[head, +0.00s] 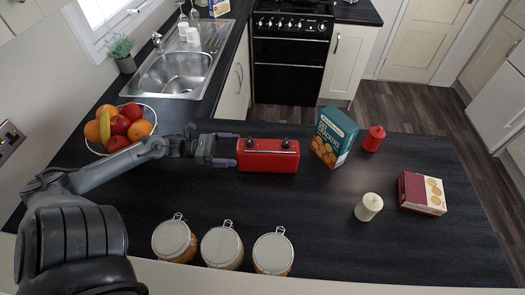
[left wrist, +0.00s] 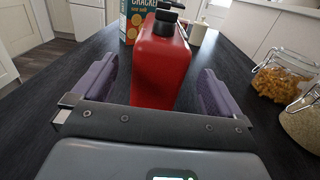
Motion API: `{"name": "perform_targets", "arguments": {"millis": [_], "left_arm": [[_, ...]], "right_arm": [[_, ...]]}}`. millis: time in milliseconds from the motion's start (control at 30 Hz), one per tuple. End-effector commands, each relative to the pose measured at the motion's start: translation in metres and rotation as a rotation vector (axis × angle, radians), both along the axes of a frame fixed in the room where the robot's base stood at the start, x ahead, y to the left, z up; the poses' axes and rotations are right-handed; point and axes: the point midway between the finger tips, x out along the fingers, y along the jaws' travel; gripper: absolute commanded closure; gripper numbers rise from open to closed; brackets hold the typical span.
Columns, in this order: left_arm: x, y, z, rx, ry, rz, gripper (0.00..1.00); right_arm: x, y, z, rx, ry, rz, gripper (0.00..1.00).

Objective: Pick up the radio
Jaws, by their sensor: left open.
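The red radio (head: 267,156) stands on the dark worktop near the middle of the head view, with dark knobs on its top. In the left wrist view the radio (left wrist: 160,68) stands end-on between the two purple fingers. My left gripper (head: 232,150) is open at the radio's left end, and the fingers are apart from its sides in the left wrist view (left wrist: 158,85). My right gripper is not in view.
A teal cracker box (head: 333,137) and red bottle (head: 374,138) stand right of the radio. A cream candle-like jar (head: 368,206) and maroon box (head: 422,193) are further right. Lidded jars (head: 222,247) line the front edge. A fruit bowl (head: 122,126) stands left.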

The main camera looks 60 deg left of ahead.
Motion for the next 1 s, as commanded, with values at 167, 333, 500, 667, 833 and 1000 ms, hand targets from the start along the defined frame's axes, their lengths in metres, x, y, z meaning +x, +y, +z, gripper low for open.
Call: {"name": "perform_targets", "arguments": {"millis": [167, 333, 500, 667, 833, 1000], "left_arm": [[0.010, -0.008, -0.002, 0.004, 0.001, 0.000, 0.00], [0.026, -0.018, -0.002, 0.004, -0.003, 0.001, 0.00], [0.045, -0.032, -0.001, 0.005, -0.002, 0.000, 0.00], [0.055, -0.039, -0.001, 0.005, 0.000, 0.001, 0.00], [0.056, -0.040, -0.001, 0.006, 0.002, 0.001, 0.00], [0.056, -0.040, -0.001, 0.005, 0.002, 0.001, 0.09]], "right_arm": [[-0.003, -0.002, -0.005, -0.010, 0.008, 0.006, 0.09], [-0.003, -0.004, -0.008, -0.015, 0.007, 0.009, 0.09], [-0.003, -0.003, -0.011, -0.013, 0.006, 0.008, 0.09], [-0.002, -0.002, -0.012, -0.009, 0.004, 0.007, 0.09], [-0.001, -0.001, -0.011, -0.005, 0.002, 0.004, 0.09], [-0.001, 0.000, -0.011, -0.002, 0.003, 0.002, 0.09]]}}
